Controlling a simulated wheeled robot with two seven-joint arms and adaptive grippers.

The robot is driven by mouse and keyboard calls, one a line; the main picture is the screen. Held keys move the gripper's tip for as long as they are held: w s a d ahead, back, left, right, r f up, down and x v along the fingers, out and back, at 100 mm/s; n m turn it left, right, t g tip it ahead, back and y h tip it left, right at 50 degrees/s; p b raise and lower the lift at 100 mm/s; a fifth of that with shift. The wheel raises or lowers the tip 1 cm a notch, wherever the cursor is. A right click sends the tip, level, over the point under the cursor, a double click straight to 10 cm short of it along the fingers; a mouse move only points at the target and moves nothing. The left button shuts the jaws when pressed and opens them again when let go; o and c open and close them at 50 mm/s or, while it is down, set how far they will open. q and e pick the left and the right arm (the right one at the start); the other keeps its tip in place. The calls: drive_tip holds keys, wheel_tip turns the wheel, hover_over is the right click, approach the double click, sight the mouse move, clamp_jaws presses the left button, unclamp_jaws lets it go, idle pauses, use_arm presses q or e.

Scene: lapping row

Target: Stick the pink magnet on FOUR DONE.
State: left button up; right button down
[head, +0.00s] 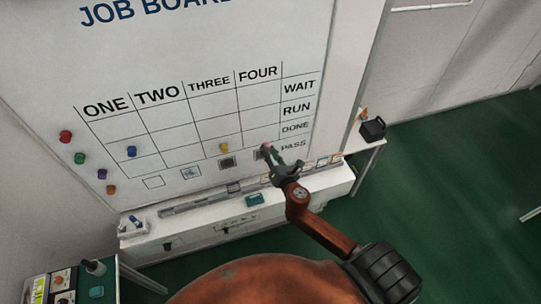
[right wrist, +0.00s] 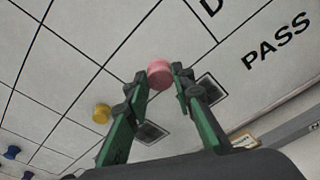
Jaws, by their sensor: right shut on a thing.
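The pink magnet (head: 267,147) is a small round disc, seen larger in the right wrist view (right wrist: 160,73). My right gripper (head: 271,155) is shut on it, with the magnet between the two fingertips. The magnet is in front of the lower part of the FOUR column, close to the grid's lower lines. I cannot tell whether it touches the board. The DONE label (head: 295,127) is up and to the right of it, and the PASS label (head: 293,146) is to its right. The job board (head: 200,60) is white with a black grid. My left gripper is not in view.
A yellow magnet (head: 224,147) is in the THREE column and a blue one (head: 131,151) further left. Red, green, purple and orange magnets sit left of the grid. A ledge (head: 200,200) with small items runs below the board. A dark container (head: 373,129) stands at the right.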

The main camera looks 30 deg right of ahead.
sight(266, 144)
drive_tip(key=shift+r+x, duration=0.2)
drive_tip(key=shift+x, duration=1.25)
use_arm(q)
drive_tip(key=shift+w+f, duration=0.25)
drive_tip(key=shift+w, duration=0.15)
use_arm(e)
drive_tip(key=shift+w+d+r, duration=0.1)
drive_tip(key=shift+w+d, duration=0.1)
drive_tip(key=shift+w, duration=0.4)
drive_tip(key=shift+w+d, duration=0.2)
drive_tip(key=shift+w, duration=0.4)
drive_tip(key=shift+w+r, duration=0.1)
drive_tip(key=shift+r, duration=0.05)
drive_tip(key=c, duration=2)
unclamp_jaws()
drive_tip(key=o, duration=0.3)
drive_tip(key=shift+w, duration=0.15)
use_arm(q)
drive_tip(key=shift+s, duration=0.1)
use_arm(e)
drive_tip(key=shift+o, duration=0.6)
